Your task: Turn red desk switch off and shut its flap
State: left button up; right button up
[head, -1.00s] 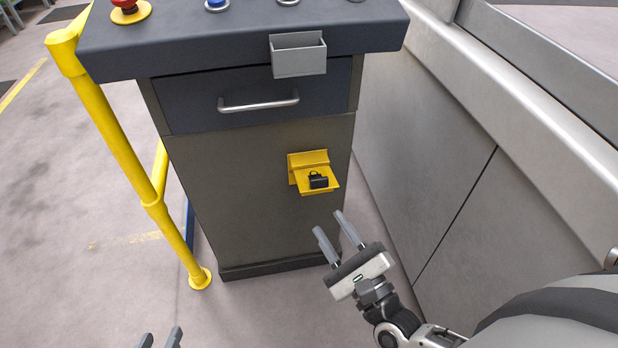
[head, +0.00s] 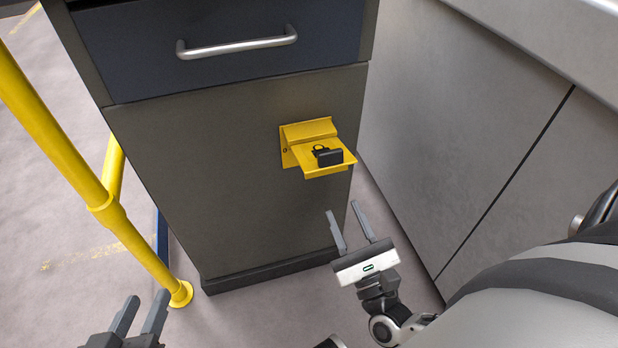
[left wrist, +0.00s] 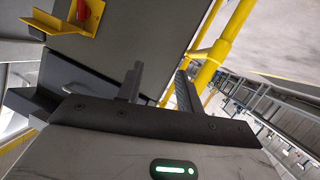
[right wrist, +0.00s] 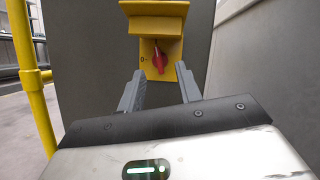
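The yellow switch housing is on the front of the dark cabinet. Its yellow flap (head: 325,170) stands out from the front, open, with a black padlock (head: 327,156) on top. In the head view the flap hides the switch. In the right wrist view the red switch (right wrist: 160,61) shows below the flap (right wrist: 155,22), its knob roughly upright, a "0" mark to its left. It also shows in the left wrist view (left wrist: 82,11). My right gripper (head: 340,208) is open and empty, below and in front of the flap, pointing at the switch. My left gripper (head: 147,297) is open and empty, low at left.
A drawer with a metal handle (head: 238,47) is above the housing. A yellow rail (head: 70,140) stands left of the cabinet. A grey machine panel (head: 450,110) rises close on the right. Floor is open in front of the cabinet.

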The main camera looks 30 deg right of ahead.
notch_tip(320, 180, down, 5)
jog(key=b, duration=0.3)
jog(key=x, duration=1.6)
jog(key=shift+w+r, duration=0.1)
jog(key=shift+c, duration=0.3)
grip_shut()
